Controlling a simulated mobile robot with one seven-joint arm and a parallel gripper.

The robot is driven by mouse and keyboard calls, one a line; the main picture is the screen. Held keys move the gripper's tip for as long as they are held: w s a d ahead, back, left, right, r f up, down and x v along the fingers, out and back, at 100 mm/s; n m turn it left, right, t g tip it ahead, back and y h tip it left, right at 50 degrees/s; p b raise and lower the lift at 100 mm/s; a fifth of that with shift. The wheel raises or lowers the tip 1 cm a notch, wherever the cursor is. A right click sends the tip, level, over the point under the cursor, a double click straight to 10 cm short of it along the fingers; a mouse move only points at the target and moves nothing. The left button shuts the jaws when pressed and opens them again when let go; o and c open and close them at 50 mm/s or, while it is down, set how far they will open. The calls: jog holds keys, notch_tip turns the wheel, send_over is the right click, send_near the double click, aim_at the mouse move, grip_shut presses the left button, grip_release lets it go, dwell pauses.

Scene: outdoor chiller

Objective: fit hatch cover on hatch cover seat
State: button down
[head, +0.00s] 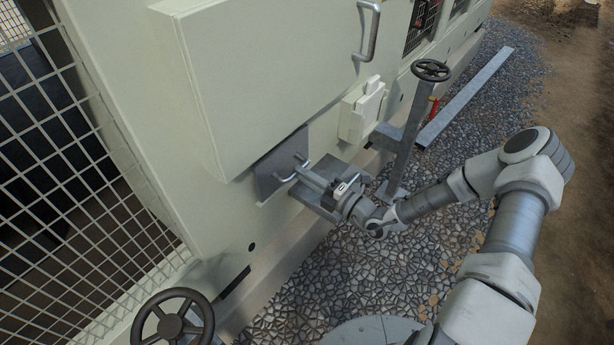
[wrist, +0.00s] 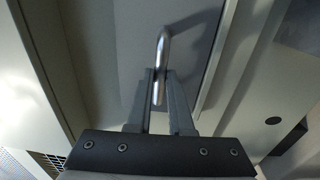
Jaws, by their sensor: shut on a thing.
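The hatch cover (head: 277,163) is a dark grey plate with a bent metal handle (head: 296,169). It stands close against the lower part of the pale chiller cabinet in the head view. My gripper (head: 301,172) is shut on the handle, which also shows between the fingers in the wrist view (wrist: 160,70). The plate fills the middle of the wrist view (wrist: 125,40) behind the handle. The hatch cover seat is not clearly visible; the plate hides the wall behind it. I cannot tell whether the plate touches the wall.
A post with a handwheel (head: 431,70) stands to the right, and another handwheel (head: 176,318) is at lower left. Gravel ground is open in front.

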jog(key=shift+w+a+r, duration=0.1)
jog(key=shift+w+a, duration=0.05)
jog(key=shift+a, duration=0.1)
jog(key=shift+c, duration=1.3)
grip_release()
jog(key=shift+d, duration=0.1)
jog(key=p+v, duration=0.2)
jog(key=v, duration=0.5)
jog(key=p+v, duration=0.2)
jog(key=v, duration=1.5)
jog(key=shift+d, duration=0.2)
